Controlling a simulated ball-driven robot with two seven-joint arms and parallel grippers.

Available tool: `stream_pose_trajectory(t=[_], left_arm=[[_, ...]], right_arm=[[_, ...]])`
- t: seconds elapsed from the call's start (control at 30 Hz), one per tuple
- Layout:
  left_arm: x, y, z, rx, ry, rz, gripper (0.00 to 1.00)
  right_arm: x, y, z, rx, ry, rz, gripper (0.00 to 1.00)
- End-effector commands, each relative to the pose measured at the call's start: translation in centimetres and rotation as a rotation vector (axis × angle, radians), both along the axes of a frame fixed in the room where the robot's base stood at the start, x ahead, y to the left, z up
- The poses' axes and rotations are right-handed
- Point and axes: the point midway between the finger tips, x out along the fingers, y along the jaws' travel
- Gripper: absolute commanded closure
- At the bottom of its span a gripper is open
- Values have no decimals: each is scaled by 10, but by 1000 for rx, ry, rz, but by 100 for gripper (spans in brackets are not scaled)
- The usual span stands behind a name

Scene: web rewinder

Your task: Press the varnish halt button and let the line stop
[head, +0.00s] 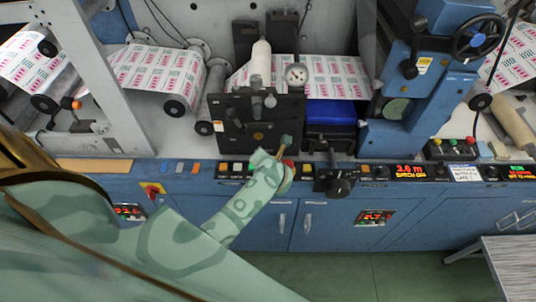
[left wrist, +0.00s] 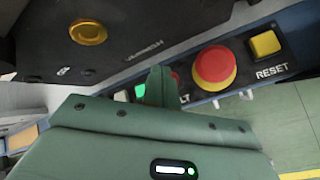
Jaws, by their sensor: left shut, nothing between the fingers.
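My left gripper (head: 284,145) is shut and empty at the front control strip of the blue machine. In the left wrist view its closed fingers (left wrist: 160,84) stand over a label ending in "LT". A red part (left wrist: 176,79) shows just behind the fingers, mostly hidden, and a lit green part (left wrist: 140,91) shows on their other side. I cannot tell whether the fingers touch either one. A large red mushroom button (left wrist: 214,67) on a yellow collar is beside them. The dark unit marked VARNISH (left wrist: 140,50) is above. My right gripper is not in view.
A yellow RESET button (left wrist: 265,44) sits beyond the mushroom button. Printed web (head: 160,72) runs over rollers behind. A display (head: 410,171) reads 3.6 m. A slatted bench (head: 512,262) stands front right.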

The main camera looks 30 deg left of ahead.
Motion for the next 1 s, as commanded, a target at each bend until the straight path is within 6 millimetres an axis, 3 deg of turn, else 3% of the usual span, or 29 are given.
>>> stream_pose_trajectory(t=[1.0], left_arm=[[0, 0, -12, 0, 0, 0, 100]], right_arm=[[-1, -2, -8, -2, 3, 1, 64]])
